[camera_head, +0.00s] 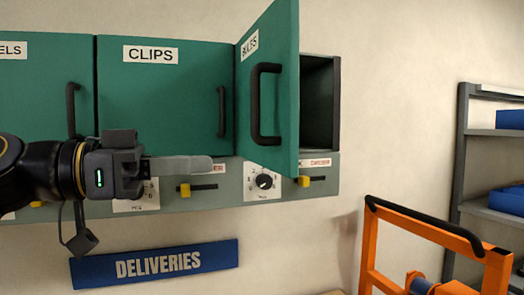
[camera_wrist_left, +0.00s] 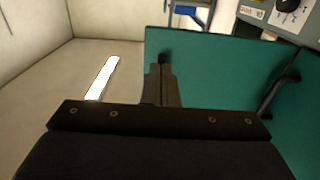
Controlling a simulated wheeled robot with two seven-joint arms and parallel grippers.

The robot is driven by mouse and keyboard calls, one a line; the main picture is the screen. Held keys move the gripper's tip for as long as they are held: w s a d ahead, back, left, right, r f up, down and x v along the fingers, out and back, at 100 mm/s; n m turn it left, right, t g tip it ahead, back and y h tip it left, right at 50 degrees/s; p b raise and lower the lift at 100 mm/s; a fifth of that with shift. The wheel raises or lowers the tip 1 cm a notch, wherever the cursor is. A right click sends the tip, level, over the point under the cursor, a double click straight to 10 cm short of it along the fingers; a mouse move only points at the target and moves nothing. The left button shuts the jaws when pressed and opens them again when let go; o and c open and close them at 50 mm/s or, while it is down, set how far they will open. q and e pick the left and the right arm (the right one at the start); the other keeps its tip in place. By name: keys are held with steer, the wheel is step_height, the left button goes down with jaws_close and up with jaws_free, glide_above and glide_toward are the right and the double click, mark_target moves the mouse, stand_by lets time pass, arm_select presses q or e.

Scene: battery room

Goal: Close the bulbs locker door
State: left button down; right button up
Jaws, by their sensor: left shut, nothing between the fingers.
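The bulbs locker door (camera_head: 281,85) is a green panel with a black handle (camera_head: 265,104). It stands partly open, swung out from its left side, and the dark locker inside (camera_head: 319,105) shows past its right edge. My left gripper (camera_head: 208,164) is shut and empty. In the head view it lies in front of the lower edge of the clips door (camera_head: 155,90), left of the bulbs door. In the left wrist view the shut fingers (camera_wrist_left: 162,84) overlap a green panel (camera_wrist_left: 220,90); I cannot tell which door that is or whether they touch. My right gripper is out of view.
Below the doors runs a grey strip with a dial (camera_head: 264,182) and yellow sliders. A blue deliveries sign (camera_head: 155,264) is on the wall below. An orange frame (camera_head: 440,229) and a grey shelf unit (camera_head: 461,150) stand at the right.

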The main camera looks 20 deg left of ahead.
mark_target(281, 160)
arm_select(q)
steer(key=p+x, duration=0.2)
steer(key=x, duration=0.6)
steer(key=shift+d, duration=0.1)
steer(key=shift+w+d, duration=0.35)
steer(key=shift+d, duration=0.15)
steer(key=shift+w, duration=0.1)
